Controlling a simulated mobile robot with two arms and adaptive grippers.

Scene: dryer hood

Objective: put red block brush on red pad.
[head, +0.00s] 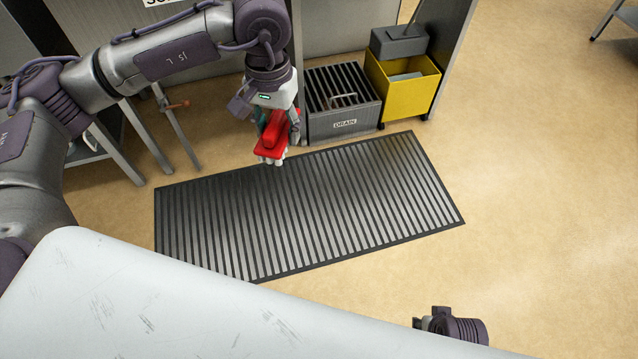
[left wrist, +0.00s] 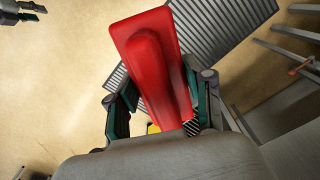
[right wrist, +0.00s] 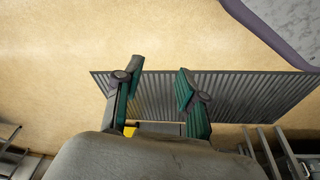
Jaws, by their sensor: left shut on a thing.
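The red block brush (head: 271,135) is held off the floor by my left gripper (head: 277,128), above the far edge of the striped grate. In the left wrist view the brush (left wrist: 152,65) sits between the two green-padded fingers, its long red body tilted and pointing away from the palm. My right gripper (right wrist: 161,72) is open and empty in the right wrist view, its fingers well apart with the grate beyond. Part of it shows low in the head view (head: 422,323). No red pad can be made out in any view.
A dark striped grate (head: 310,205) lies on the tan floor. Behind it stand a grey slatted box marked DRAIN (head: 342,115) and a yellow bin (head: 410,95) with a grey container (head: 399,42). Metal legs (head: 175,120) stand at left. The floor at right is clear.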

